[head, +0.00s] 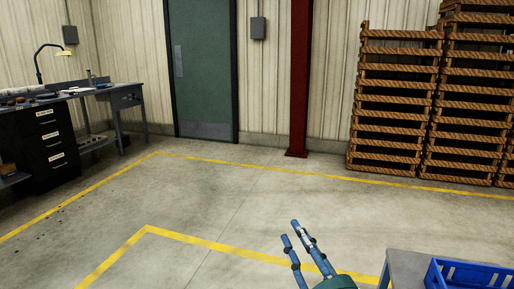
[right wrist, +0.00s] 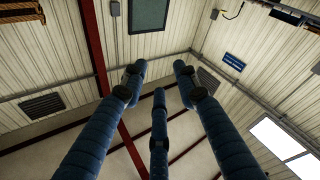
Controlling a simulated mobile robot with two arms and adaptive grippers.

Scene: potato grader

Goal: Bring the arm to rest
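My right gripper (head: 297,236) comes in at the bottom of the head view, right of the middle, with its blue fingers pointing up and to the left. In the right wrist view its blue fingers (right wrist: 158,85) stand apart with nothing between them. It is open and empty, in the air over bare floor, left of a grey table. My left gripper is in neither view.
A grey table (head: 403,268) with a blue crate (head: 470,274) stands at the bottom right. Stacked wooden pallets (head: 392,105) are at the back right, beside a red column (head: 300,80). A workbench (head: 118,92) with a lamp is on the left. The middle floor is clear.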

